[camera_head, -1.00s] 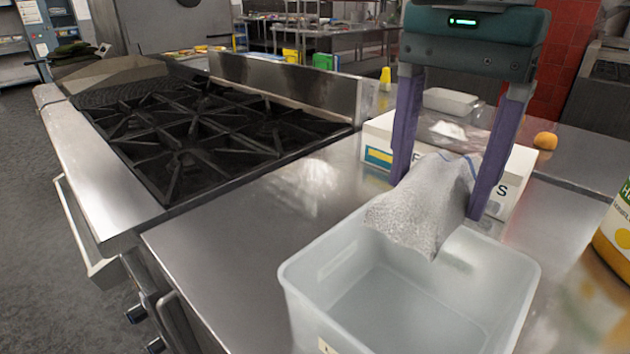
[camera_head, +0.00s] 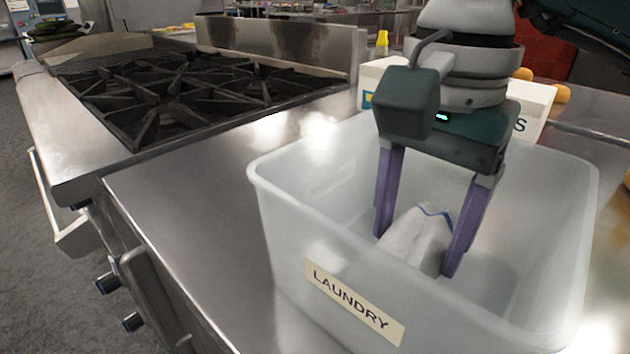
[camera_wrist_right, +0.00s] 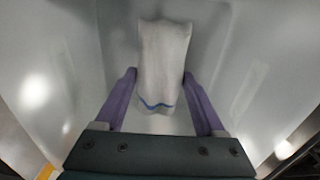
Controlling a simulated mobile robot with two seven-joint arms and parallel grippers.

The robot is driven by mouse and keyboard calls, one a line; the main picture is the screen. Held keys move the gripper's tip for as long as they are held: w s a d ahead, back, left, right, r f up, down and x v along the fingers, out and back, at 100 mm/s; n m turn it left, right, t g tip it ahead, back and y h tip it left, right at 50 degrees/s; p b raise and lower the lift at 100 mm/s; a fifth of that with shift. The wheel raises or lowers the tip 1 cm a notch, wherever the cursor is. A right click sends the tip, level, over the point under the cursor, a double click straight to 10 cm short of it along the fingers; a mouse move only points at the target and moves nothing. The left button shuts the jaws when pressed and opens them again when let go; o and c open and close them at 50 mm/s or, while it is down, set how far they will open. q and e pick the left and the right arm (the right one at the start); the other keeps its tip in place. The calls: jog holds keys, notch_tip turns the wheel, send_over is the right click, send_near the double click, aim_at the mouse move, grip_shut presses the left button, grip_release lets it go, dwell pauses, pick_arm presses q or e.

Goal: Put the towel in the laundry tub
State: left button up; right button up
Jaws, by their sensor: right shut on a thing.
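The white towel with a blue stripe (camera_head: 416,238) is inside the translucent laundry tub (camera_head: 300,215), which has a "LAUNDRY" label on its front. My right gripper (camera_head: 412,250) reaches down into the tub and is shut on the towel between its purple fingers. In the right wrist view the towel (camera_wrist_right: 165,65) stretches away from between the fingertips (camera_wrist_right: 165,78), with tub walls around it. Whether the towel's lower end touches the tub floor is hard to tell. My left gripper is not in view.
The tub stands on a steel counter (camera_head: 190,215) beside a black gas stove (camera_head: 190,95). A white box with lettering (camera_head: 535,105) stands behind the tub. Orange round items (camera_head: 561,93) lie at the back right. Bare counter lies left of the tub.

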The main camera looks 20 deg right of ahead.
aim_at(419, 229)
notch_tip(419, 229, down, 3)
jog(key=shift+r+b, duration=0.1)
jog(key=shift+b, duration=0.5)
jog(key=o, duration=1.2)
jog(key=shift+c, duration=0.2)
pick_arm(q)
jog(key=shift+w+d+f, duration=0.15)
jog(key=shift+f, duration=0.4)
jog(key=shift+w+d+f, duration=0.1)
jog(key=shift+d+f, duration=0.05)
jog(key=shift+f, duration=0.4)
pick_arm(e)
jog(key=shift+r, duration=0.15)
pick_arm(q)
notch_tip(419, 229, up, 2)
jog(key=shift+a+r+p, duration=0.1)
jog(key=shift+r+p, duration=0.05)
jog(key=shift+p, duration=1)
pick_arm(e)
notch_tip(419, 229, up, 12)
jog(key=shift+f, duration=0.1)
